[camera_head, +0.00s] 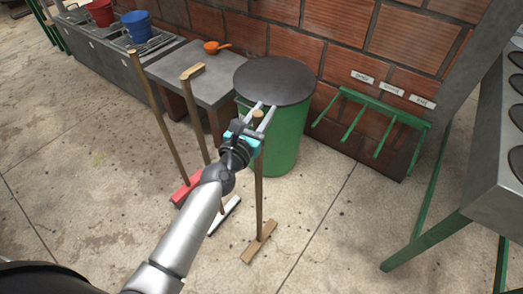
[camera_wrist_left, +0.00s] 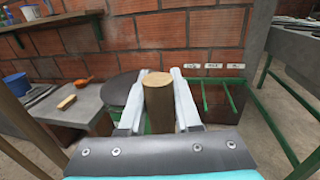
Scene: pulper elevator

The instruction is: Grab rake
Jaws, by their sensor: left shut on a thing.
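The rake (camera_head: 259,190) has an upright wooden handle and a wooden crosspiece resting on the concrete floor. My left gripper (camera_head: 262,116) is shut on the handle near its top. In the left wrist view the round end of the rake handle (camera_wrist_left: 158,95) stands between the two pale fingers of my left gripper (camera_wrist_left: 158,110). My right gripper is in neither view.
Two other long-handled tools stand to the left, one with a red head (camera_head: 186,188) and one with a pale head (camera_head: 225,215). A green bin (camera_head: 288,140) with a dark lid is just behind the rake. A green wall rack (camera_head: 385,110) hangs below labels at the right.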

